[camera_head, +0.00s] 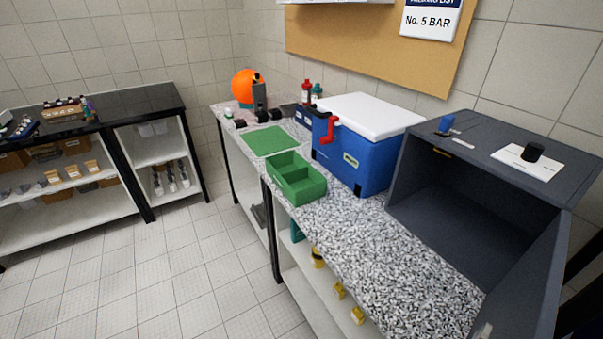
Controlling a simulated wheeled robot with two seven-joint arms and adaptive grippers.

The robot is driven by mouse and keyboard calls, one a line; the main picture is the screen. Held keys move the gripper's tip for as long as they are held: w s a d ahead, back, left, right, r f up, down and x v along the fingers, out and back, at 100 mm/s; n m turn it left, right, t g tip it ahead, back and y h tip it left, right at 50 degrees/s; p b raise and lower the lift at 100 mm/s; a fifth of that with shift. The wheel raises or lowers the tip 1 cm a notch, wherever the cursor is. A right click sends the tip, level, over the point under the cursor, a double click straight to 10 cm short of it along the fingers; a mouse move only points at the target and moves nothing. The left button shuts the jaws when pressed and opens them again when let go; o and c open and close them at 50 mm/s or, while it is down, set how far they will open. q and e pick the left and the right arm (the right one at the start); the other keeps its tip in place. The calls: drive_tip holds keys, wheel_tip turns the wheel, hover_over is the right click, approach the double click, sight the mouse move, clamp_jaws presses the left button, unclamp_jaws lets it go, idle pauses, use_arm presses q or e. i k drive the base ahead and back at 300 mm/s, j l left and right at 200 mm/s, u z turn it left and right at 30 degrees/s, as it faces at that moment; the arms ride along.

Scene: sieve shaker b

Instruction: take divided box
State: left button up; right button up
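The divided box is a green open-topped box (297,189) with inner compartments. It sits on the speckled counter near its left edge, in front of the blue cooler. It looks empty. A flat green mat or lid (270,141) lies on the counter just behind it. Neither of my grippers shows in the head view.
A blue cooler with a white lid (362,152) stands right of the box. A dark grey cabinet (474,157) with its door open is at the right. The speckled counter (375,255) in front is clear. Dark-topped shelves (143,100) stand at the left across open floor.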

sight(300, 183)
drive_tip(key=i+j+z, duration=0.35)
drive_tip(key=j, duration=0.2)
drive_tip(key=j+z, duration=0.3)
drive_tip(key=j, duration=0.25)
drive_tip(key=i+j+z, duration=0.15)
drive_tip(key=j+z, duration=0.2)
drive_tip(key=j, duration=0.3)
drive_tip(key=j+z, duration=0.35)
drive_tip(key=j, duration=0.3)
drive_tip(key=j+z, duration=0.35)
drive_tip(key=j, duration=0.3)
drive_tip(key=k+j+z, duration=0.3)
drive_tip(key=j, duration=0.3)
drive_tip(key=k+j+z, duration=0.1)
drive_tip(key=j+z, duration=0.25)
drive_tip(key=j, duration=0.25)
